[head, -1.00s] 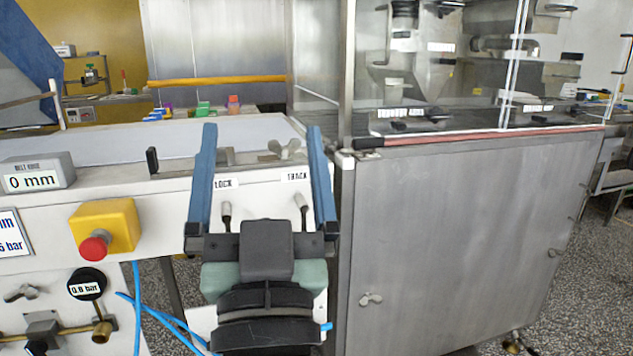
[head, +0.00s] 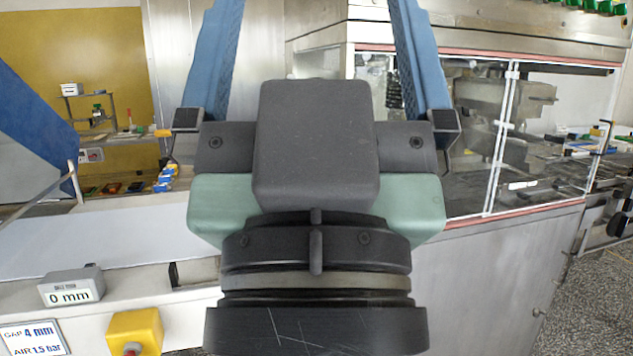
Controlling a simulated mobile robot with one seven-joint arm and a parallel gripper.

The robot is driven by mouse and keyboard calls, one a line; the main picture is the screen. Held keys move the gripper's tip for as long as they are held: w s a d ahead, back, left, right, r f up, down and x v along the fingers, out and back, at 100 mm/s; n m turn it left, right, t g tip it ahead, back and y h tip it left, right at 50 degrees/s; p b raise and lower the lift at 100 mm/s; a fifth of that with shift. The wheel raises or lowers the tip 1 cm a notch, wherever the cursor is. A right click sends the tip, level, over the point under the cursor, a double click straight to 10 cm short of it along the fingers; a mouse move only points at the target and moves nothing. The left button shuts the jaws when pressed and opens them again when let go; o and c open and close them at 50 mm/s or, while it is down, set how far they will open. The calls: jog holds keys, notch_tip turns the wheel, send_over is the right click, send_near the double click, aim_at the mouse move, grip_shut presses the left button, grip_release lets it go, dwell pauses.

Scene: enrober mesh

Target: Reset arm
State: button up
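My gripper (head: 316,45) is large in the middle of the head view, with its two blue fingers pointing up. The fingers are wide apart at the base and nothing shows between them; their tips run out of the top of the picture. The dark palm block and green sides hide the middle of the machine behind.
A white belt bed (head: 100,238) runs along the left, with a grey "0 mm" readout (head: 72,286) and a yellow switch box (head: 135,330) below it. A glass-fronted steel enclosure (head: 480,260) stands at right. Speckled floor (head: 590,290) is free at far right.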

notch_tip(320, 180, up, 16)
jog(key=p, duration=1.3)
jog(key=shift+f, duration=0.25)
dwell(2.1)
